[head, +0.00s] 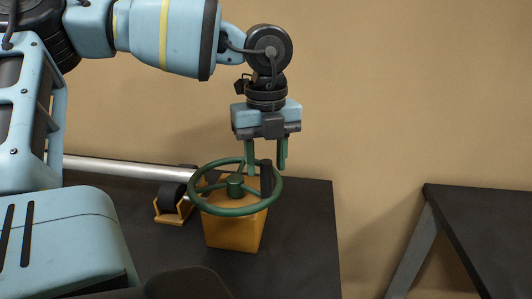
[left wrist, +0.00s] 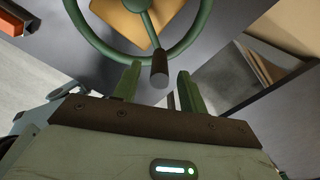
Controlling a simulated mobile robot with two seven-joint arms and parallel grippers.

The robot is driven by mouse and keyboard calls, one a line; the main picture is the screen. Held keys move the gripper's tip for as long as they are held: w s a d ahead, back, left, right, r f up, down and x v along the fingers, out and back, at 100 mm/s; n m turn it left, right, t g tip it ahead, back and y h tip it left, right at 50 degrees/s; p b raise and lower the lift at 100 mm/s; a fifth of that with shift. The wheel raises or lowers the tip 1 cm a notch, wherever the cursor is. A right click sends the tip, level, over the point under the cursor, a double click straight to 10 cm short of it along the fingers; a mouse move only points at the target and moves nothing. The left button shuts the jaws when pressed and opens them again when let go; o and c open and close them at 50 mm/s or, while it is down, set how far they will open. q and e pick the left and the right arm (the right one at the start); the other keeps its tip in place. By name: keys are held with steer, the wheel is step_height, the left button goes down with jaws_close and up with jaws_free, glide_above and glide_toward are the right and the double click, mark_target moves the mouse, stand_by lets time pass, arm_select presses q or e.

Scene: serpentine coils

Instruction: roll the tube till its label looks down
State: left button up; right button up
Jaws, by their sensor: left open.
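A silver tube (head: 130,167) lies across the dark table at the left, partly hidden behind my arm. Its right end rests by a black roller (head: 172,195) in an orange bracket (head: 173,216). No label shows on the part of the tube in view. A green handwheel (head: 234,209) sits on an orange block (head: 234,235), with a black upright handle (head: 266,178) on its rim. My left gripper (head: 266,166) points down at the handle, open, one finger on each side. In the left wrist view the handle (left wrist: 159,68) shows between the fingertips, with gaps. My right gripper is not in view.
The dark table (head: 305,225) is clear to the right of the block. A second dark table (head: 485,225) stands at the right, across a gap. A plain tan wall (head: 400,90) is behind.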

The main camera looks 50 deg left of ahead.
arm_select(q)
steer(key=shift+r, duration=2.95)
